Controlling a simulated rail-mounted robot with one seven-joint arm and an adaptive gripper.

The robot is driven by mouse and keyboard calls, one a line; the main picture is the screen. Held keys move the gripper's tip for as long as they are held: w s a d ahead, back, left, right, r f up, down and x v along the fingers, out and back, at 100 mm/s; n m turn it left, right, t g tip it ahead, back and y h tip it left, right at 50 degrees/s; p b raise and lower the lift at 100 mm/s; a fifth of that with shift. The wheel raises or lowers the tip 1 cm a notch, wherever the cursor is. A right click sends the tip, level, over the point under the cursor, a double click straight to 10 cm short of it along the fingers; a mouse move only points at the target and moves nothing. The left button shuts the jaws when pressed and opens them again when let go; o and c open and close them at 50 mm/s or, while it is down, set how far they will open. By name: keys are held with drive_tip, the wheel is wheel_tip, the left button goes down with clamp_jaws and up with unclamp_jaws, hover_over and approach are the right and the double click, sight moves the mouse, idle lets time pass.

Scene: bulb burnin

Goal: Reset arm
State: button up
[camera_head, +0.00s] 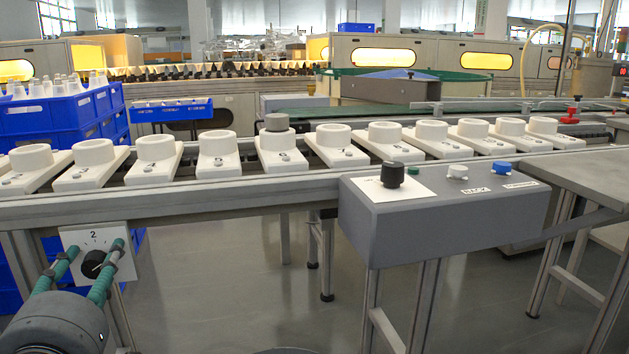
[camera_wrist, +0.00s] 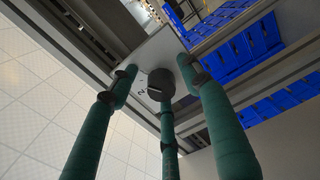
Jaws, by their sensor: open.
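My gripper (camera_head: 94,250) is at the lower left of the head view, with teal fingers. Its fingers are spread apart, with nothing clasped between them. The fingertips are close to a black knob (camera_head: 92,264) on a white dial plate (camera_head: 122,262) marked "2", mounted on the front of the conveyor. In the wrist view, the teal fingers (camera_wrist: 158,80) spread around the dark knob (camera_wrist: 160,92), with gaps visible at the sides. I cannot tell whether the finger behind the knob touches it.
A grey control box (camera_head: 445,215) with a black knob and buttons stands right of centre. Blue crates (camera_head: 50,115) stand at left. Open floor (camera_head: 230,270) lies between.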

sight(92, 267)
drive_tip(key=v, duration=1.2)
drive_tip(key=x, duration=0.4)
drive_tip(key=p+x, duration=0.1)
drive_tip(key=x, duration=0.7)
drive_tip(key=shift+w+a+r, duration=0.15)
drive_tip(key=shift+w+r, duration=0.2)
drive_tip(key=shift+w, duration=0.05)
drive_tip(key=n+p, duration=0.3)
drive_tip(key=shift+s+r+p, duration=0.1)
drive_tip(key=shift+r+p, duration=0.1)
drive_tip(key=shift+p, duration=0.15)
drive_tip(key=n+p, duration=0.2)
drive_tip(key=p, duration=0.1)
drive_tip(key=shift+n, duration=0.4)
drive_tip(key=n+p, duration=0.5)
drive_tip(key=shift+n, duration=0.4)
drive_tip(key=s, duration=0.2)
drive_tip(key=s+p, duration=0.1)
drive_tip(key=shift+s+d+f+n, duration=0.3)
drive_tip(key=shift+s+d+f, duration=0.05)
drive_tip(key=shift+d, duration=0.05)
drive_tip(key=shift+v, duration=0.85)
drive_tip(key=shift+d+f, duration=0.1)
